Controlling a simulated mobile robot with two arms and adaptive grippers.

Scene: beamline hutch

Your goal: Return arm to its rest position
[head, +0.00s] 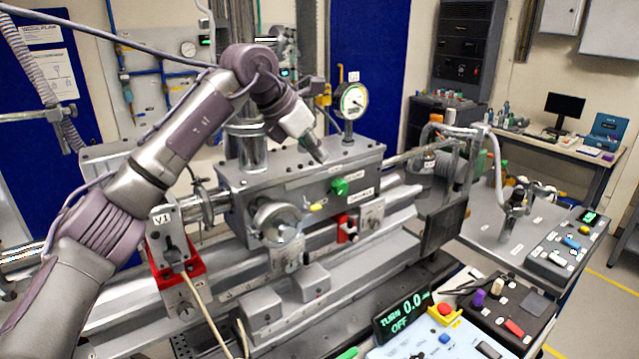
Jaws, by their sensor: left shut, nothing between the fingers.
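My left arm comes in from the left edge, bends at an elbow above the beamline chamber, and slopes down to the right. My left gripper (318,153) is shut and empty, above the top of the grey metal chamber (300,188). It points down and to the right. I cannot tell whether its tip touches the chamber top. My right gripper is not in view.
A round dial gauge (351,101) stands on the chamber just right of the gripper. A green knob (339,187) and a handwheel (277,222) are on the chamber front. A display reading 0.0 and OFF (403,314) stands at the front. A side table (480,215) is at right.

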